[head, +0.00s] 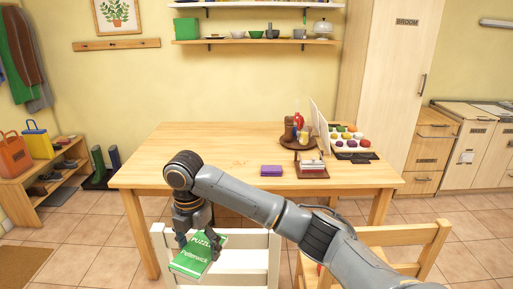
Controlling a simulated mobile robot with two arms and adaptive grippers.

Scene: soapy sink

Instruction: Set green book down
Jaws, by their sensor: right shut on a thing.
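The green book (192,262), with "PUZZLE" and "Petterwick" lettered on it, is tilted in front of the table. My right gripper (205,247) is shut on the book's upper right part and points down, covering some of the cover. The book shows in front of a white chair (262,250); I cannot tell whether it touches the chair. My left gripper is not in view.
The wooden table (200,150) has a wide clear left half. A purple block-like item (271,171) lies near its front edge. A small stand (312,171), a round tray with bottles and an egg-carton-like tray (347,140) fill the right side. A wooden chair (400,240) stands at right.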

